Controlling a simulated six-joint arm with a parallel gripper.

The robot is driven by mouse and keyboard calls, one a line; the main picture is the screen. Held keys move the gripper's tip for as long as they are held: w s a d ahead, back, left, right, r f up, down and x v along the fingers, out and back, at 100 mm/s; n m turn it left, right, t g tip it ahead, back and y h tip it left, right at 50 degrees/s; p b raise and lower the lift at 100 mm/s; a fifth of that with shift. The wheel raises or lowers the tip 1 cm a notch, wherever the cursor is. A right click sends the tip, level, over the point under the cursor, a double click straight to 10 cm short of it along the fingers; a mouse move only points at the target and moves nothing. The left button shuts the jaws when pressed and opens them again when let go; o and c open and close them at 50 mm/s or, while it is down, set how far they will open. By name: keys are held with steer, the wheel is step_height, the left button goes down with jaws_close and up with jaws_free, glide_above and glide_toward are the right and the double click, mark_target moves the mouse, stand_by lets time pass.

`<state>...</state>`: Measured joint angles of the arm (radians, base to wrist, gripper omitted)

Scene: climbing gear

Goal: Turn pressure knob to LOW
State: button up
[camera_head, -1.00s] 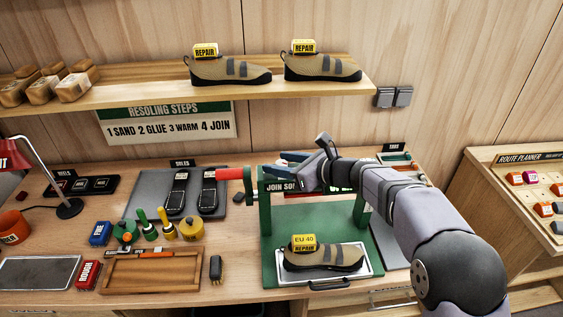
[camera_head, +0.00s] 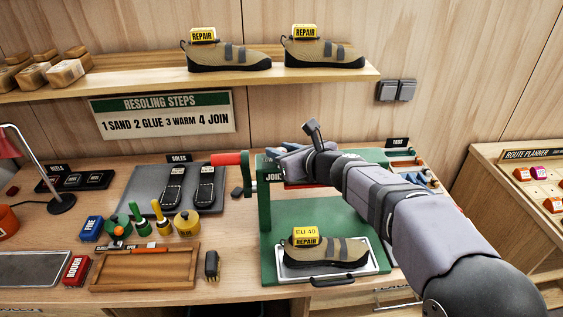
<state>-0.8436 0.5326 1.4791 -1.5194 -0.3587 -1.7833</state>
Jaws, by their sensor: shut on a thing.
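The green press (camera_head: 265,222) stands on the bench, with a red-handled crank (camera_head: 228,159) at its upper left. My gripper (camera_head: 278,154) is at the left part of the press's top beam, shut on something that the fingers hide. It is most likely the pressure knob; I cannot see the knob or its markings, so its setting cannot be told. My wrist and forearm cover most of the beam and its sign. A tan shoe (camera_head: 343,253) with a yellow EU 40 REPAIR tag (camera_head: 305,236) lies on the tray (camera_head: 372,262) in the press.
Left of the press are a grey mat (camera_head: 145,190) with two dark soles (camera_head: 205,186), several small tools and pots, a wooden tray (camera_head: 145,270) and a black brush (camera_head: 212,265). A shelf (camera_head: 130,93) with two shoes hangs above. Bare bench lies beside the brush.

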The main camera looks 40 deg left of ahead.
steer(key=m+t+h+b, duration=0.1)
steer(key=m+t, duration=0.1)
steer(key=shift+s+a+t+b, duration=0.1)
steer(key=shift+t+b, duration=0.2)
steer(key=shift+m+t+h, duration=0.6)
steer(key=shift+m+t, duration=0.3)
steer(key=shift+m, duration=0.2)
steer(key=o, duration=1.1)
steer(key=shift+c, duration=0.2)
steer(key=shift+b, duration=0.3)
steer(key=v, duration=0.7)
steer(key=shift+b, duration=0.4)
steer(key=shift+r, duration=0.1)
